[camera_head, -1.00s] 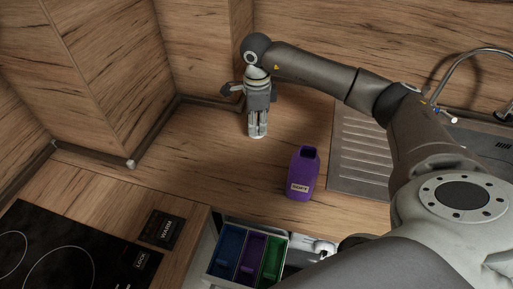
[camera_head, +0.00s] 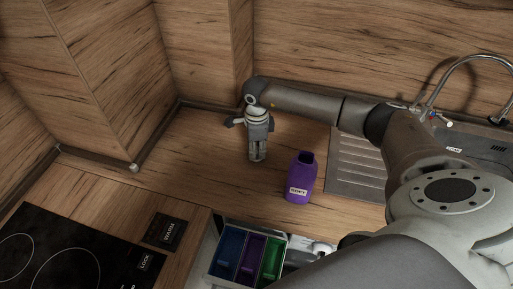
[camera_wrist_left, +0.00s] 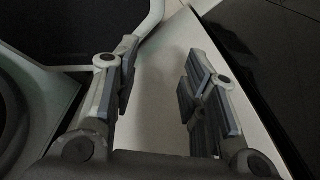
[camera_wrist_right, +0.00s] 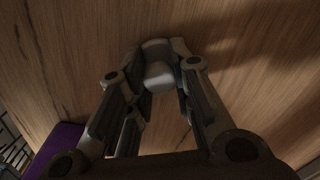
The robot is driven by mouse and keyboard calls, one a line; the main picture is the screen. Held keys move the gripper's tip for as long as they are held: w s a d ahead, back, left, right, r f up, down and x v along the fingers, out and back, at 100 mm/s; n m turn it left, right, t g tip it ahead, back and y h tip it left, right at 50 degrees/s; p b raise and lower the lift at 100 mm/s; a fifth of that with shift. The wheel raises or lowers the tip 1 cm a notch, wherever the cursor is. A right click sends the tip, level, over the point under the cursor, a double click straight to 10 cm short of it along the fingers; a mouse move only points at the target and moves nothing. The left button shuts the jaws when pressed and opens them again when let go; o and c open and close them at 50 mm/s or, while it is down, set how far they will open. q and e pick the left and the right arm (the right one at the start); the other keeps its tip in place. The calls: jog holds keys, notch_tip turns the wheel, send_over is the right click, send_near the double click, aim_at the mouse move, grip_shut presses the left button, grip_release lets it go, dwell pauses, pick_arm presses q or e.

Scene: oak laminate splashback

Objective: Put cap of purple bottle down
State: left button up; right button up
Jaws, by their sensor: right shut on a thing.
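The purple bottle (camera_head: 300,182) stands upright on the wooden counter, its top open with no cap on it and a label on its front. My right gripper (camera_head: 257,159) points down just left of the bottle, low over the counter. In the right wrist view its fingers are shut on a small pale grey piece, the cap (camera_wrist_right: 158,76). Whether the cap touches the counter is hard to tell. The purple bottle's side shows at the lower left there (camera_wrist_right: 52,146). My left gripper (camera_wrist_left: 160,72) is open and empty, away from the counter scene.
A sink with a ribbed drainer (camera_head: 352,166) and a tap (camera_head: 450,75) is at the right. A black hob (camera_head: 65,255) is at the lower left. An open drawer holds blue, purple and green bins (camera_head: 250,258). The counter left of my right gripper is clear.

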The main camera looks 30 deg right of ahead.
aim_at(257, 148)
jog(key=o, duration=0.7)
jog(key=shift+r+p, duration=0.2)
jog(key=shift+p, duration=0.15)
jog(key=shift+w+r+b, duration=0.1)
jog(key=shift+r+b, duration=0.2)
jog(key=shift+b, duration=0.1)
notch_tip(257, 148, up, 11)
jog(key=b, duration=0.3)
jog(key=shift+r, duration=0.15)
